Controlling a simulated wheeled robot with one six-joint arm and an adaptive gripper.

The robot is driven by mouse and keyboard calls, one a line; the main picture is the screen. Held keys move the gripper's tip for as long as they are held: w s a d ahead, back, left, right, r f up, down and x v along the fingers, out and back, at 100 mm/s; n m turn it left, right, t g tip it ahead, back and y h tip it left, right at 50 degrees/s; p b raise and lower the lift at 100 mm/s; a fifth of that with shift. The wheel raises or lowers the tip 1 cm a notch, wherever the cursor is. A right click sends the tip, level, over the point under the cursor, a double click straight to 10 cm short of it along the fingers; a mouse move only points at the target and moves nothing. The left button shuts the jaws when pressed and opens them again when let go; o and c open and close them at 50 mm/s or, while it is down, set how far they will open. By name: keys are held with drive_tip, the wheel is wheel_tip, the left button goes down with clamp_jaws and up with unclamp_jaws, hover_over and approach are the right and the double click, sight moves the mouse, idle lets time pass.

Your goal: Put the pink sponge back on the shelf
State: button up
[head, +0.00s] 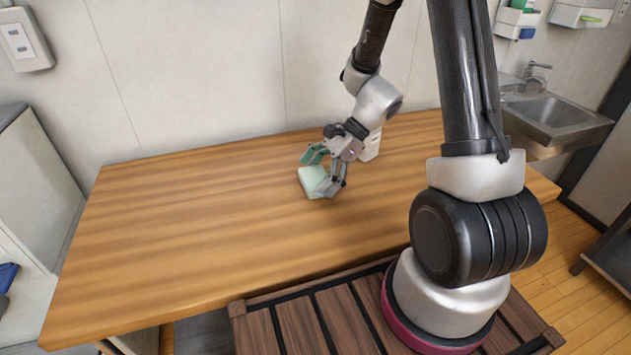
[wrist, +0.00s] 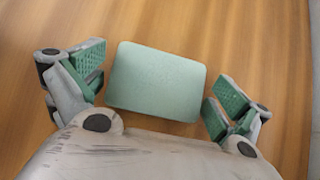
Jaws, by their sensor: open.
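A pale mint-green sponge-like block (head: 311,181) with rounded corners lies flat on the wooden table. It fills the middle of the wrist view (wrist: 155,80). I see no pink sponge in either view. My gripper (head: 321,172) is open, just over the green block. In the wrist view, one green-padded finger is on each side of the block, with a small gap on the left and a narrow one on the right. Nothing is held. No shelf that is clearly the one named shows; small wall holders (head: 516,17) are at the top right.
The wooden table (head: 190,220) is mostly bare, with wide free room left of the block. A white object (head: 371,146) stands behind my gripper near the wall. A metal sink (head: 553,112) is at the right, and a white cabinet (head: 35,180) at the left.

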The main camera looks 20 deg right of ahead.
sight(316, 176)
drive_tip(key=shift+a+f, duration=0.1)
drive_tip(key=shift+c, duration=0.2)
drive_tip(key=c, duration=0.5)
drive_tip(key=shift+c, duration=0.2)
wheel_tip(316, 176, up, 10)
drive_tip(key=shift+f, duration=0.1)
drive_tip(key=shift+w+m, duration=0.1)
drive_tip(key=shift+m, duration=0.2)
drive_tip(key=w+d+r+m+t+h, duration=0.1)
drive_tip(key=w+d+m+t+h, duration=0.2)
drive_tip(key=w+m, duration=0.4)
drive_tip(key=w+d+r+m+t+h, duration=0.1)
drive_tip(key=w+d+m+t+h, duration=0.1)
drive_tip(key=w+d+m+t, duration=0.2)
drive_tip(key=w+d+m, duration=0.1)
drive_tip(key=w+m, duration=0.2)
drive_tip(key=w, duration=0.3)
drive_tip(key=shift+w+d+t+h, duration=0.15)
drive_tip(key=shift+w+t+h, duration=0.1)
drive_tip(key=shift+t+h, duration=0.15)
